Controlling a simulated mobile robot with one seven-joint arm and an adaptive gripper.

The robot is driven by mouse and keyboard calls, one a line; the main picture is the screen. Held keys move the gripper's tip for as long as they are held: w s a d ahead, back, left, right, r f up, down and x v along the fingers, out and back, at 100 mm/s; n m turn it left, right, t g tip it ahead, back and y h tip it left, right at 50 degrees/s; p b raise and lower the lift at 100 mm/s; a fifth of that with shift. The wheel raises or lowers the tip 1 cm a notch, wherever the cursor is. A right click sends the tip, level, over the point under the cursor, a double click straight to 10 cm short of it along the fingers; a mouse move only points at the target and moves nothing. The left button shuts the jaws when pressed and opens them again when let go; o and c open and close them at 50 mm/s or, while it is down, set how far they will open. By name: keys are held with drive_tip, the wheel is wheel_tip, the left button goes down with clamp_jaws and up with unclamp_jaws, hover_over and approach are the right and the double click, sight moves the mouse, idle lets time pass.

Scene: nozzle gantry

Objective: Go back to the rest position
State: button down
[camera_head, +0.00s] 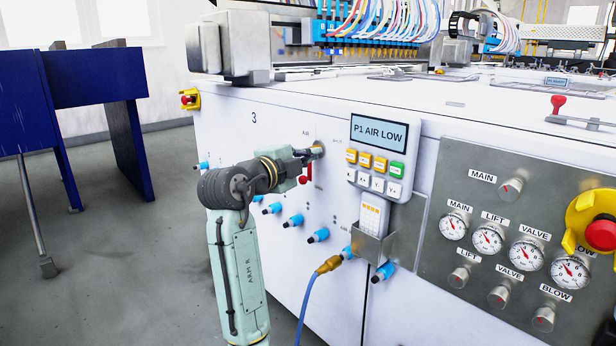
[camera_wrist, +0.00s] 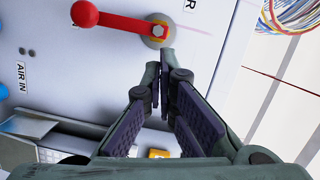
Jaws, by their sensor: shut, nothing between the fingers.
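My gripper (camera_head: 308,154) is at the white machine's front panel, at the end of my arm that reaches in from the lower left. In the wrist view my gripper (camera_wrist: 160,80) has its two dark-padded fingers drawn together at the tips, with nothing between them. The tips lie just below the round metal pivot of a red lever (camera_wrist: 120,21) with a red ball end. Whether they touch the pivot cannot be told. In the head view the red lever (camera_head: 305,176) hangs down beside my gripper, partly hidden by it.
A display (camera_head: 379,133) reads P1 AIR LOW, above a button pad. Blue-tipped fittings (camera_head: 293,221) and a blue hose (camera_head: 308,300) stick out below. A gauge panel (camera_head: 470,262) and red emergency button (camera_head: 601,235) are right. Open floor (camera_head: 120,270) lies left, before a blue table (camera_head: 100,75).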

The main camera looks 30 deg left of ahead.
drive_tip(key=shift+r, duration=0.85)
